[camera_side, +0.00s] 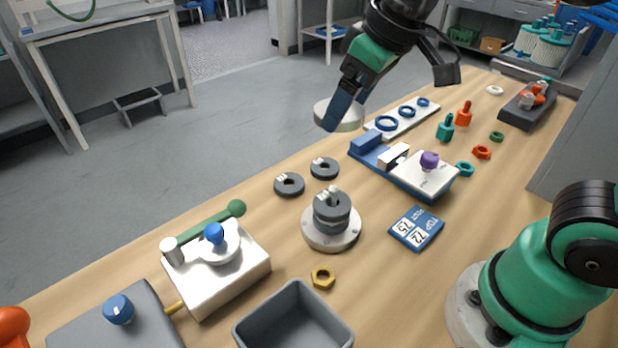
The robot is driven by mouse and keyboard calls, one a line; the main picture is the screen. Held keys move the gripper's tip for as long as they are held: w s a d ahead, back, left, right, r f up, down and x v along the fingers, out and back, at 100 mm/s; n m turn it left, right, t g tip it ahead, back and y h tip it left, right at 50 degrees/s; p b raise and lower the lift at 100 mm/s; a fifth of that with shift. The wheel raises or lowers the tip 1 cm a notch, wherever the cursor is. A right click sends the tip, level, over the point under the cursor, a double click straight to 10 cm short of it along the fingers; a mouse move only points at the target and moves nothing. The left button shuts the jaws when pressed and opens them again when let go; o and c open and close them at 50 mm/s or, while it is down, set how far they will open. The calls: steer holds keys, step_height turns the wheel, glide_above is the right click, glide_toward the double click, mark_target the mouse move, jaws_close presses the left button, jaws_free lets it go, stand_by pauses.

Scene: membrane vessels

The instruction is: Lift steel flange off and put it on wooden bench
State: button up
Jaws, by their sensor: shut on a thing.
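My gripper (333,122) is in the air over the far left edge of the wooden bench (400,285). Its blue fingers are shut on a pale round disc, the steel flange (351,119), which shows on both sides of the fingers. The flange is clear of the things on the bench. The fingers hide its middle. Below and nearer the camera, a round steel base (345,239) stands on the bench with a stack of dark grey rings (331,212) and a pale post on top.
Two loose grey rings (289,184) lie left of the stack. A blue fixture (402,183), white strip with blue rings (407,117), blue card (417,228), steel box (218,272), yellow nut (322,277) and grey bin (255,325) stand around. Bare wood lies along the left edge.

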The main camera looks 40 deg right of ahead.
steer(key=shift+r, duration=4.25)
steer(key=n+g+y, duration=0.3)
steer(key=n+g, duration=0.1)
steer(key=n, duration=0.9)
glide_above(369, 197)
steer(key=d, duration=0.1)
step_height(369, 197, down, 10)
steer(key=shift+n, duration=0.3)
step_height(369, 197, down, 19)
steer(key=shift+d+f, duration=0.15)
steer(key=shift+f, duration=0.15)
steer(key=o, duration=1.4)
